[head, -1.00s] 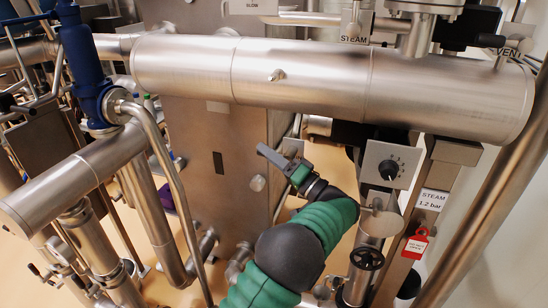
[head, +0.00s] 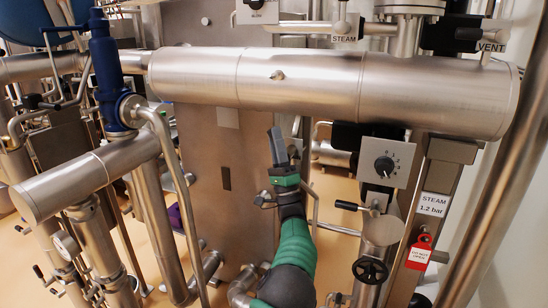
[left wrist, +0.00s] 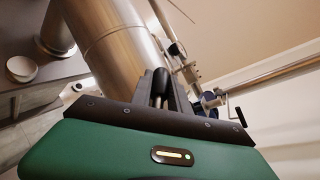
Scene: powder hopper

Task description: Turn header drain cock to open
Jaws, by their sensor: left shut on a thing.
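The header (head: 330,90) is a large horizontal steel cylinder across the head view. My left gripper (head: 279,148) is below it, in front of the steel panel, fingers pointing up. In the left wrist view a black handle (left wrist: 160,83) stands between its jaws (left wrist: 162,98), and they are shut on it. It is probably the header drain cock's handle; the cock's body is hidden, so I cannot tell its angle. Another black-handled lever (head: 347,206) sits lower right, beside a steel cup (head: 382,231), apart from the gripper. My right gripper is not in view.
A control box with a black knob (head: 387,166) hangs right of the gripper. A black handwheel (head: 370,269) and a red tag (head: 420,252) are lower right. A blue valve (head: 108,70) and bent pipe (head: 172,170) stand left. The panel (head: 225,205) is behind the gripper.

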